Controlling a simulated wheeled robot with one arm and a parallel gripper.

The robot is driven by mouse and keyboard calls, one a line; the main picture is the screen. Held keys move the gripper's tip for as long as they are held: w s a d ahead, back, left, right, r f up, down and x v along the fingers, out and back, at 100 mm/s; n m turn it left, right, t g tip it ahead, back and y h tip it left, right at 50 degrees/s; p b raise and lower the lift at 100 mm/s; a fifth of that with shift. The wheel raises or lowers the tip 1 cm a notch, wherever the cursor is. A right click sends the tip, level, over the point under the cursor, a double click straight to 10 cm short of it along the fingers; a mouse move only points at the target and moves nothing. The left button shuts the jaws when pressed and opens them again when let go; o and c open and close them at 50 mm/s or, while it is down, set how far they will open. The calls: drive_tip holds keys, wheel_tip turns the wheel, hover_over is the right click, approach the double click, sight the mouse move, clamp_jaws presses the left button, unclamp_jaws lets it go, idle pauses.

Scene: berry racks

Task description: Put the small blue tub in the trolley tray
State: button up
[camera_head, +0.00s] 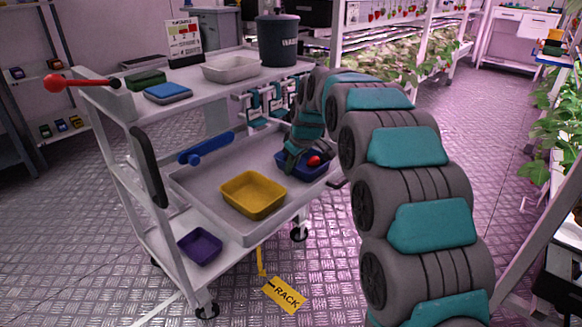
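The small blue tub (321,172) is dark blue and has a round red thing in it. It is at the right end of the grey trolley tray (205,187), on the trolley's middle level. I cannot tell whether it rests on the tray floor or is slightly above it. My gripper (290,165) reaches down at the tub's left side, with its fingers at the rim. My arm and the gripper's own body cover part of the tub's far side. Whether the fingers are closed on the rim does not show clearly.
A yellow tub (254,194) sits in the tray's middle, and a blue-handled tool (207,148) lies towards its back left. A purple tub (200,246) is on the lower shelf. The top shelf holds a blue box (168,93), a white tray (231,68) and a dark bin (277,40).

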drive_tip(key=o, duration=0.3)
drive_tip(key=v, duration=1.2)
drive_tip(key=s+d+f+m+g+h, duration=0.1)
drive_tip(key=s+d+f+m+g, duration=0.1)
drive_tip(key=s, duration=1.4)
drive_tip(key=s+d+f+m+g+h, duration=0.1)
drive_tip(key=s+d+f+m, duration=0.4)
drive_tip(key=s, duration=1)
drive_tip(key=s+d+f+m+g, duration=0.2)
drive_tip(key=s+d+f, duration=0.5)
drive_tip(key=s, duration=0.9)
drive_tip(key=shift+s+d+m+g+h, duration=0.2)
drive_tip(key=shift+d+m, duration=0.2)
drive_tip(key=shift+d, duration=0.35)
drive_tip(key=shift+s+d+m+g+h, duration=0.15)
drive_tip(key=shift+d+m, duration=0.25)
drive_tip(key=shift+d, duration=0.4)
drive_tip(key=shift+w, duration=0.1)
